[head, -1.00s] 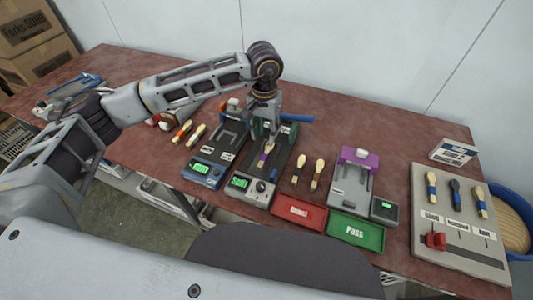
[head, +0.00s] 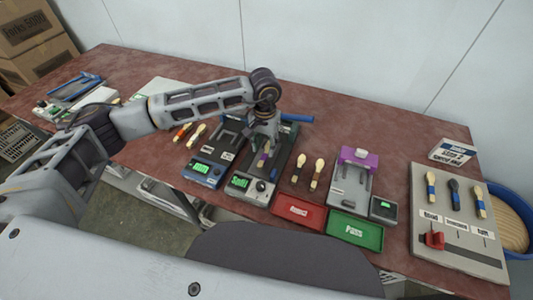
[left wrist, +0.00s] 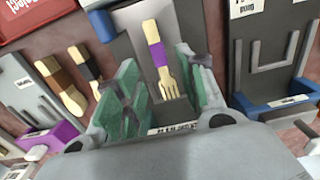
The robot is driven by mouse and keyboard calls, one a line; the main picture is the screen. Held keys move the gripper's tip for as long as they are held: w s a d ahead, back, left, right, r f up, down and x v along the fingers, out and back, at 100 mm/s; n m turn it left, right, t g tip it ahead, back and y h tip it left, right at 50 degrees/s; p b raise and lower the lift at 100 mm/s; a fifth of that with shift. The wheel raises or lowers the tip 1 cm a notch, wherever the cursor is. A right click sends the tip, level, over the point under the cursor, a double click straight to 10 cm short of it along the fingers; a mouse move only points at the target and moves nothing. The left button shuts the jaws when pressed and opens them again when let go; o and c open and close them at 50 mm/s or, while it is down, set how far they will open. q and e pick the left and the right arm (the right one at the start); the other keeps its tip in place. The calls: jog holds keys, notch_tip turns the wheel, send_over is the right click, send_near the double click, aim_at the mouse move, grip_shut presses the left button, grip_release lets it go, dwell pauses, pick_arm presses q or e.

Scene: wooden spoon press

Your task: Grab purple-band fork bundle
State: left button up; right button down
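The purple-band fork bundle (head: 264,158) is pale wood with a purple wrap. It lies on the grey bed of the middle press station (head: 240,182), which has a lit green display. In the left wrist view the bundle (left wrist: 157,52) shows its tines pointing toward my gripper. My left gripper (head: 268,141) is over the station, close to the bundle. In the left wrist view its green-padded fingers (left wrist: 162,88) are spread, with the tine end showing between them. I see no finger closed on the bundle. My right gripper is in neither view.
Two other bundles (head: 307,174) lie right of the station. A red Reject tray (head: 298,213) and a green Pass tray (head: 356,231) stand in front. A blue-fronted station (head: 205,172) is left, and a purple-topped one (head: 352,180) right.

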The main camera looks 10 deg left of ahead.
aim_at(265, 154)
pick_arm(q)
jog(key=shift+w+f+p, duration=0.15)
jog(key=shift+f+p, duration=0.25)
jog(key=shift+f, duration=2.15)
jog(key=shift+c, duration=0.5)
jog(key=c, duration=0.8)
